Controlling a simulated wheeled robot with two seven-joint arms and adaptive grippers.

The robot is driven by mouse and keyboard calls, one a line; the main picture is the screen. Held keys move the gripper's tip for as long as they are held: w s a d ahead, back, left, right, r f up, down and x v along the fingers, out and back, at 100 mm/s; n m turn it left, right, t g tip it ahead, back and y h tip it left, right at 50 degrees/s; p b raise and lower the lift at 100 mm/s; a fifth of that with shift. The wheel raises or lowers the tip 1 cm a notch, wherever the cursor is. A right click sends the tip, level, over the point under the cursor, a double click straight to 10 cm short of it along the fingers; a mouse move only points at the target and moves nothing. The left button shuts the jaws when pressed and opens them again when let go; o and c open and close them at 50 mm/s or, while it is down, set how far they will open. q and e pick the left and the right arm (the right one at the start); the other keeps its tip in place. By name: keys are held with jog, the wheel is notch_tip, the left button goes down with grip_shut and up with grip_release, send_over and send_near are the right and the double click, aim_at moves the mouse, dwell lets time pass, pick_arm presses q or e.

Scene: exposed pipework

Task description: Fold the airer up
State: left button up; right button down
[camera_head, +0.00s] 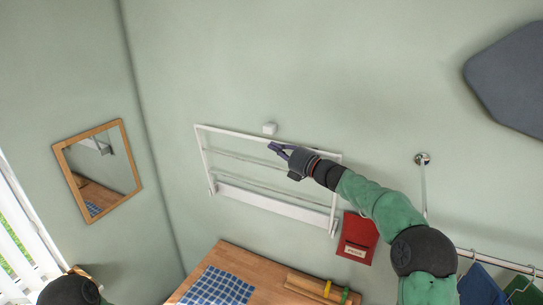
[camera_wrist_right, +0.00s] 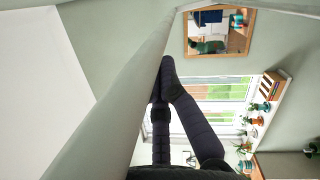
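The white airer (camera_head: 209,160) is on the green wall, its frame raised nearly flat against it, with thin rails across and a thick white bar (camera_head: 270,202) along its lower side. I cannot tell if a small gap to the wall remains. A small white block (camera_head: 269,128) sits on the wall just above the top bar. My left gripper is out of view.
Below is a wooden table (camera_head: 235,256) with a blue checked cloth (camera_head: 217,287). A red pouch (camera_head: 357,238) hangs right of the airer. A framed mirror (camera_head: 98,170) is on the left wall, a grey board (camera_head: 510,80) at upper right.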

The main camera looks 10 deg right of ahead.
jog(key=shift+w+d+r, duration=0.1)
jog(key=shift+w+d, duration=0.2)
jog(key=shift+w, duration=0.1)
dwell(0.3)
